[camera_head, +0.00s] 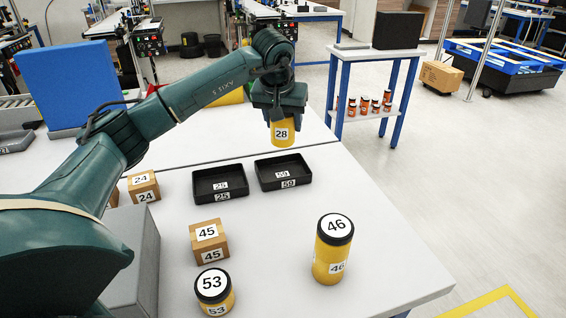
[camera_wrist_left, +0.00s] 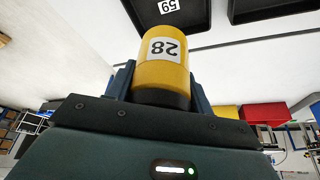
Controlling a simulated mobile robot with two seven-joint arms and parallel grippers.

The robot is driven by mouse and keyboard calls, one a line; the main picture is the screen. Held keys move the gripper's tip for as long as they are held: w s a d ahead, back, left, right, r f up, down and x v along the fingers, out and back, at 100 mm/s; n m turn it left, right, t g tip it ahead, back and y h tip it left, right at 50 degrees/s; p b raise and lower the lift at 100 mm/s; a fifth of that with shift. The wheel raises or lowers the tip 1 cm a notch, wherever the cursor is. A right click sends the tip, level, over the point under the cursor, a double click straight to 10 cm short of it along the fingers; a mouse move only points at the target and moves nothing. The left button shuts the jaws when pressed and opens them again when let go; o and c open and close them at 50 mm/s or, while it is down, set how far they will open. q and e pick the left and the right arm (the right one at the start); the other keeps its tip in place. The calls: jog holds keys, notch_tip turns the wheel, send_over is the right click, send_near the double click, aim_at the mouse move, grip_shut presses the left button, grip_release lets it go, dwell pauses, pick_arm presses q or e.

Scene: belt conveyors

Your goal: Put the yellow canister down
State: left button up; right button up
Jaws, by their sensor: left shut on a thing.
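The yellow canister labelled 28 (camera_head: 283,133) hangs in my left gripper (camera_head: 279,112), its black lid end up between the fingers. The left gripper is shut on it. In the head view the canister appears just behind the black tray labelled 59 (camera_head: 283,172); I cannot tell its exact height above the table. In the left wrist view the canister (camera_wrist_left: 164,65) sits between the two fingers (camera_wrist_left: 160,88), and tray 59 (camera_wrist_left: 170,15) shows beyond it. Two other yellow canisters with black lids, 46 (camera_head: 334,250) and 53 (camera_head: 214,292), stand upright on the table. My right gripper is not in view.
Black tray 25 (camera_head: 220,184) lies left of tray 59. Wooden boxes 45 (camera_head: 209,241) and 24 (camera_head: 143,186) stand on the white table (camera_head: 285,225). A blue panel (camera_head: 70,85) stands at the left. The table is bare between box 45 and canister 46.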

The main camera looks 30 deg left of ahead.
aim_at(280, 137)
pick_arm(q)
notch_tip(280, 137, down, 5)
jog(key=shift+s+r, duration=0.15)
jog(key=shift+r, duration=0.05)
jog(key=shift+f+p, duration=0.4)
jog(key=shift+f, duration=2)
jog(key=shift+f, duration=0.1)
jog(key=o, duration=1.2)
jog(key=shift+f, duration=0.1)
jog(key=shift+r, duration=0.3)
jog(key=b+v, duration=0.1)
jog(key=v, duration=1)
jog(key=shift+s+d+r, duration=0.1)
jog(key=shift+s+r, duration=0.1)
jog(key=shift+r, duration=0.15)
jog(key=shift+d+f, duration=0.1)
